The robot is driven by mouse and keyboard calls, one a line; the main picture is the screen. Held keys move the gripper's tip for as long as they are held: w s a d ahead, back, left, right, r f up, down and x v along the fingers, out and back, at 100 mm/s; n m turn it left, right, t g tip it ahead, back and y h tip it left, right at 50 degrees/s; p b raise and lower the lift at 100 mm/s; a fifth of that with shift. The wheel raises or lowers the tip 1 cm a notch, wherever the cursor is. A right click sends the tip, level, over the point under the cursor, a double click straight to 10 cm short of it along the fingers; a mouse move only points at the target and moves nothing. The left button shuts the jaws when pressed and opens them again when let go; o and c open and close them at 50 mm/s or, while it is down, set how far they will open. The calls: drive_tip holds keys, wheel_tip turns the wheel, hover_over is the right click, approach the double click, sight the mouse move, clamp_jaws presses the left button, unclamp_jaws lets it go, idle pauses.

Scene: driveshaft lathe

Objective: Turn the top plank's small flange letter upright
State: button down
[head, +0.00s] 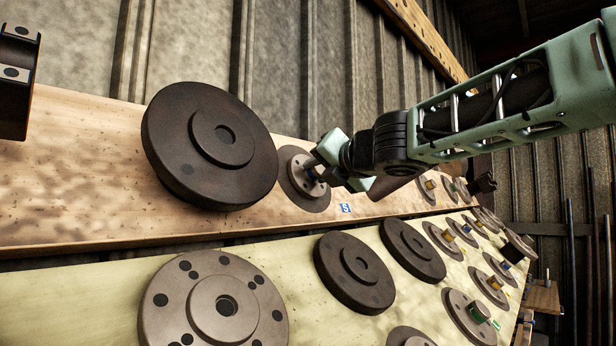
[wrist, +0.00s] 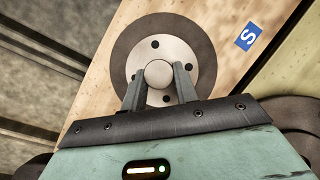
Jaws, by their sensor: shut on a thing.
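The small flange (head: 296,186) is a dark disc with a lighter, holed middle and a round hub, mounted on the top plank (head: 80,150). It also shows in the wrist view (wrist: 124,55). My gripper (head: 316,174) is shut on its hub (wrist: 158,73), one finger on each side. The gripper in the wrist view (wrist: 159,86) reaches in from below. I see no letter on the flange's visible face; part is hidden by the fingers. A blue label with a white S (head: 345,208) sits on the plank beside the flange, tilted in the wrist view (wrist: 247,36).
A large dark flange (head: 190,170) stands close on the left on the same plank. The lower, pale plank (head: 90,300) carries many discs, including a holed grey one (head: 170,310) and a dark one (head: 330,280). A corrugated wall (head: 290,60) is behind.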

drive_tip(key=shift+w+d+f, duration=0.2)
drive_tip(key=shift+w, duration=0.05)
drive_tip(key=c, duration=1)
unclamp_jaws()
drive_tip(key=shift+a, duration=0.1)
drive_tip(key=shift+s, duration=0.1)
